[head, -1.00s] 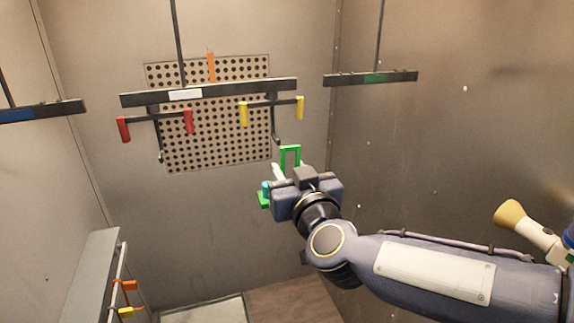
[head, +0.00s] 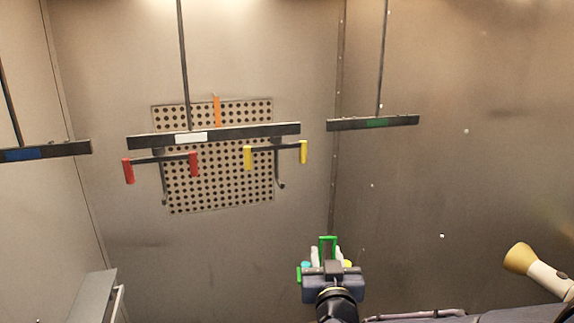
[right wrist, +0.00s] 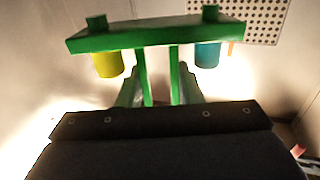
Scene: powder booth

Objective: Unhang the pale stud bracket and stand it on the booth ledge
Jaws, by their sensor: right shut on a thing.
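My right gripper (head: 328,262) is at the lower middle of the head view, shut on a green bracket (head: 328,242). In the right wrist view the green bracket (right wrist: 160,32) has a wide crossbar, with a yellow stud and a teal stud below it. The fingers (right wrist: 160,85) close on its upright posts. I see no clearly pale bracket. The bracket is held in the air, away from the hanging bars. My left gripper is not in view.
A hanging bar with a white label (head: 191,138) carries red (head: 128,171) and yellow (head: 248,158) handled pieces. Bars with blue (head: 20,154) and green (head: 377,123) labels hang empty at the sides. A grey ledge-like surface (head: 92,295) is lower left. A tan-tipped nozzle (head: 520,258) is right.

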